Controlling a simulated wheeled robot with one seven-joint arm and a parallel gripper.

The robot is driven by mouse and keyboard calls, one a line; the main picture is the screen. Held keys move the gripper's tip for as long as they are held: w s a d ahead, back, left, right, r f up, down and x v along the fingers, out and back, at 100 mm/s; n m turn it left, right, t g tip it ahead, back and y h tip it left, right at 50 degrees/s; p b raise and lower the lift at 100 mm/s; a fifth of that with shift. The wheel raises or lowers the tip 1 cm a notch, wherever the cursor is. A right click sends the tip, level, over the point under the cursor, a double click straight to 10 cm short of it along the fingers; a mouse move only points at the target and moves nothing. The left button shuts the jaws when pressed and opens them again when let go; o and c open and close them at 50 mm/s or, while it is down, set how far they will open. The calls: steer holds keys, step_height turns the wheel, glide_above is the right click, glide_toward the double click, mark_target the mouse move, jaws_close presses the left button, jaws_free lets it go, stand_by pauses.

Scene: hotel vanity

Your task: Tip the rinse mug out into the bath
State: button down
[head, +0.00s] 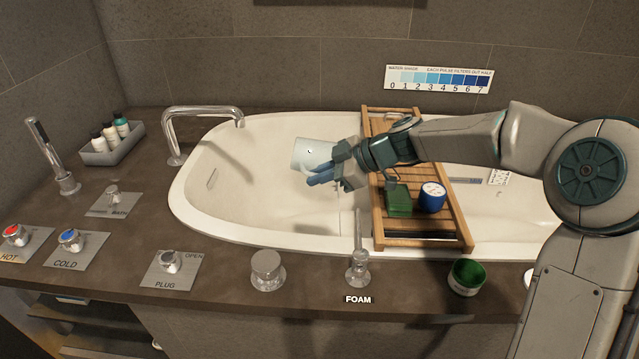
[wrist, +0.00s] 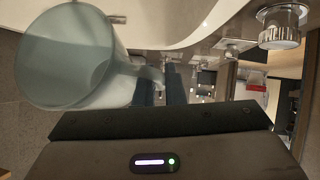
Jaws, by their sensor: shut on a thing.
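The rinse mug (head: 312,152) is pale blue-white and hangs over the left part of the bath (head: 215,190), clear of its walls. It looks tipped onto its side. My gripper (head: 322,177) has blue fingers and is shut on the mug's handle, to the right of and below the mug's body. In the wrist view the mug (wrist: 70,60) fills the upper left, with a round end towards the camera and its handle running to the fingers (wrist: 160,88). I cannot tell whether any water is in it.
A wooden bath rack (head: 378,215) spans the bath under my arm, bearing a green block (head: 398,200) and a blue tub (head: 432,197). The spout (head: 203,112) is at the back left. A bottle tray (head: 112,148), knobs and a green jar (head: 467,276) line the deck.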

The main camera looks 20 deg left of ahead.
steer(key=shift+a+f+y+b, duration=0.1)
steer(key=shift+f+y+b, duration=0.65)
steer(key=shift+b, duration=1.65)
steer(key=shift+r+y+b, duration=0.1)
steer(key=shift+y+b, duration=0.15)
steer(key=shift+b, duration=0.35)
steer(key=shift+r, duration=0.15)
